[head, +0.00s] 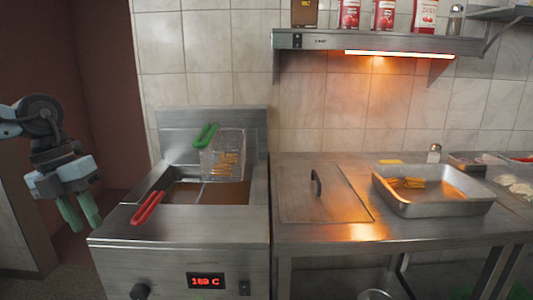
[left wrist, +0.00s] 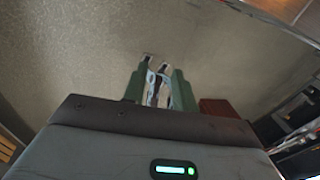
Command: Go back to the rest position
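My left gripper (head: 82,226) hangs at the far left of the head view, fingers pointing down, left of the fryer (head: 200,225) and apart from it. Its two green fingers are separated by a gap and hold nothing I can make out. In the left wrist view the gripper (left wrist: 158,75) points at bare grey floor. My right gripper and arm are in neither view.
A basket with a green handle (head: 206,135) holding fries is raised at the fryer's back. A red handle (head: 148,207) lies over its left front. A steel counter (head: 300,235) with a pan (head: 432,208) is at right, under a heat-lamp shelf (head: 380,42).

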